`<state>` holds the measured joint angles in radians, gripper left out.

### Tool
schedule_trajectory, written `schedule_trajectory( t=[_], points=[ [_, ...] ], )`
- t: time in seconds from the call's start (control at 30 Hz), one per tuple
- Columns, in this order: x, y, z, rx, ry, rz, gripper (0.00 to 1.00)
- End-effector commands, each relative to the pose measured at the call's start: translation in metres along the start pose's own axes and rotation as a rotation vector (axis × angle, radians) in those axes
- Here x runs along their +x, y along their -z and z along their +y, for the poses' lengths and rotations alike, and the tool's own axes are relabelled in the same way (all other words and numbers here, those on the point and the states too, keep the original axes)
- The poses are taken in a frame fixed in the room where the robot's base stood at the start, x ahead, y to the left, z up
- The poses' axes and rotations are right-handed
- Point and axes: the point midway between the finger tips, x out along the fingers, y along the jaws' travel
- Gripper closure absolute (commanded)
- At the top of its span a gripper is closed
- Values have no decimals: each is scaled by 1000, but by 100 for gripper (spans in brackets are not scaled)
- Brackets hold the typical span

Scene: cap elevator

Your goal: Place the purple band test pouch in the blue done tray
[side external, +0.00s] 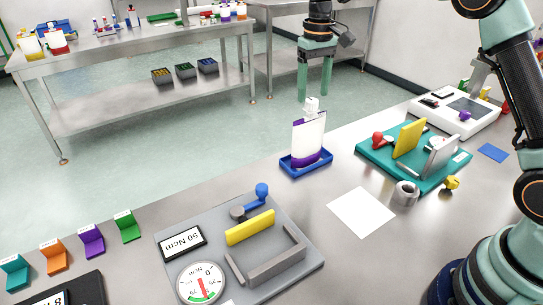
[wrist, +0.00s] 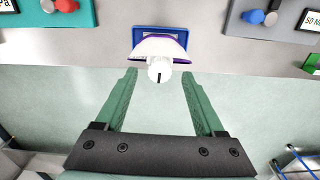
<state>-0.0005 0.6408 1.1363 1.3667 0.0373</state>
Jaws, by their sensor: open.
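The pouch (side external: 308,135) is white with a purple band along its bottom and a white cap at its top. It stands upright in the small blue tray (side external: 290,167) on the bench. In the wrist view the pouch (wrist: 160,48) is seen from above, cap toward the camera, with the blue tray (wrist: 146,32) behind it. My gripper (side external: 315,96) has green fingers and hangs beyond the bench's far edge, apart from the pouch. In the wrist view my open gripper (wrist: 158,80) is empty, its fingertips lined up on both sides of the cap.
A grey gauge board (side external: 280,268) with a yellow bar lies left of the tray. A teal fixture (side external: 378,155) with yellow and grey plates lies to the right. A white sheet (side external: 361,212) lies in front. Colored cards (side external: 92,241) stand at the left.

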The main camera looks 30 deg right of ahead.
Motion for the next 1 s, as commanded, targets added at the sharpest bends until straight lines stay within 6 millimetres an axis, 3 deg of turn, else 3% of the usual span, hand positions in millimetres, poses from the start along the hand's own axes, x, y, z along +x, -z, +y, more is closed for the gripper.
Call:
schedule_trajectory(
  t=[0.1,0.3,0.67,0.77,1.0],
  points=[
    [-28,1,0,0,0,5,29],
    [-64,1,0,0,0,3,29],
    [-91,-6,0,-1,1,19,29],
    [-102,-20,1,-4,2,55,29],
    [-122,-76,3,-14,5,181,29]
  ],
)
